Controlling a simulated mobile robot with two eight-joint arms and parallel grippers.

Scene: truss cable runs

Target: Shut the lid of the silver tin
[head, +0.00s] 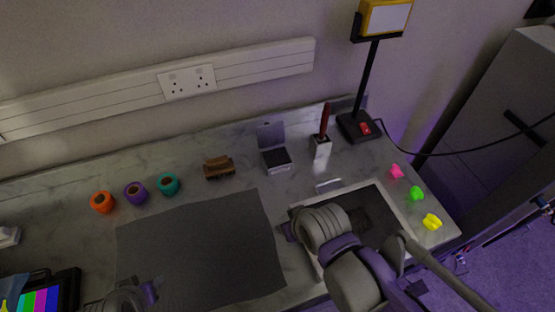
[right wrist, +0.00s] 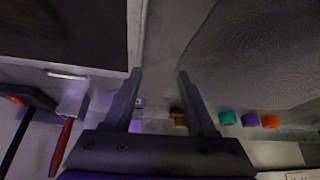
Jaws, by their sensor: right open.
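The silver tin (head: 276,159) stands near the back of the worktop. Its lid (head: 271,136) is raised about upright at the tin's back edge, and the dark inside shows. My right gripper (head: 288,231) is in front of the tin, by the left edge of the framed dark panel, apart from the tin. In the right wrist view my right gripper (right wrist: 160,75) is open with nothing between its fingers; the tin cannot be made out clearly there. My left gripper (head: 154,288) is low at the front left over the dark mat; its fingers are too small to read.
A brush (head: 219,167) lies left of the tin. A holder (head: 320,147) with a red-handled tool and a lamp (head: 358,126) stand right of it.

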